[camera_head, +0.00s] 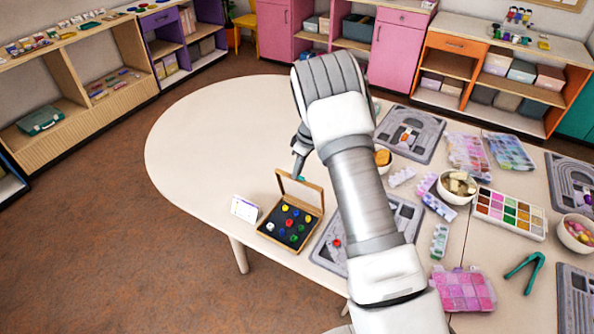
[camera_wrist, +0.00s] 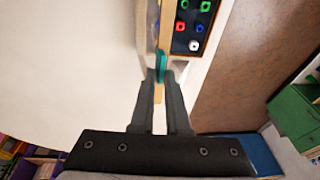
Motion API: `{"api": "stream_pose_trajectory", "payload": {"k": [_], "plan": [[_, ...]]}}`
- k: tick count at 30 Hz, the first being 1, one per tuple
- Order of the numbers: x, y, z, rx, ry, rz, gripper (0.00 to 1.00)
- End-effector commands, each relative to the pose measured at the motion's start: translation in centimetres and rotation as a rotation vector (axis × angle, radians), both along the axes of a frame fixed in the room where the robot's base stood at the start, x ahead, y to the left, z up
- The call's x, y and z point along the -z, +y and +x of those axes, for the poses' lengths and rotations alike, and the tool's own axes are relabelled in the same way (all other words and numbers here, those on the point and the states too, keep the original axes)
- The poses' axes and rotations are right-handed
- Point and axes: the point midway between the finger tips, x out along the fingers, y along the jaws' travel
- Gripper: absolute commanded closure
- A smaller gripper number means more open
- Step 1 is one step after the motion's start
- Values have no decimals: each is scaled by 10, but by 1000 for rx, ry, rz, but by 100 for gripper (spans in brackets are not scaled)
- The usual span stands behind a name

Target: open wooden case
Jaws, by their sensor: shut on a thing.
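The wooden case (camera_head: 265,233) lies near the table's left front edge. Its lid (camera_head: 306,195) stands raised at the back, so the dark inside with several coloured beads shows. In the wrist view the case's dark inside (camera_wrist: 187,44) is at the top, with red, green, blue and white beads. My gripper (camera_head: 299,178) is at the top edge of the raised lid. In the wrist view its fingers (camera_wrist: 161,72) are close together, with the thin wooden lid edge between them. The arm hides part of the table right of the case.
A small white card (camera_head: 244,209) stands just left of the case. A grey bead board (camera_head: 327,250) lies close on its right. Bowls, bead packs and a paint-like colour tray (camera_head: 508,213) fill the right side. The table's left part (camera_head: 215,140) is clear.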

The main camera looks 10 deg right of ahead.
Motion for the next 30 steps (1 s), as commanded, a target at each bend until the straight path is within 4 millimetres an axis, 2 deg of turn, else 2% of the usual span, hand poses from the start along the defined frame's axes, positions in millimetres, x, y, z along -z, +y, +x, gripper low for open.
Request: {"api": "stream_pose_trajectory", "payload": {"k": [15, 30], "plan": [[3, -23, 27, -1, 137, 110, 100], [3, -27, 31, -2, 162, 128, 100]]}}
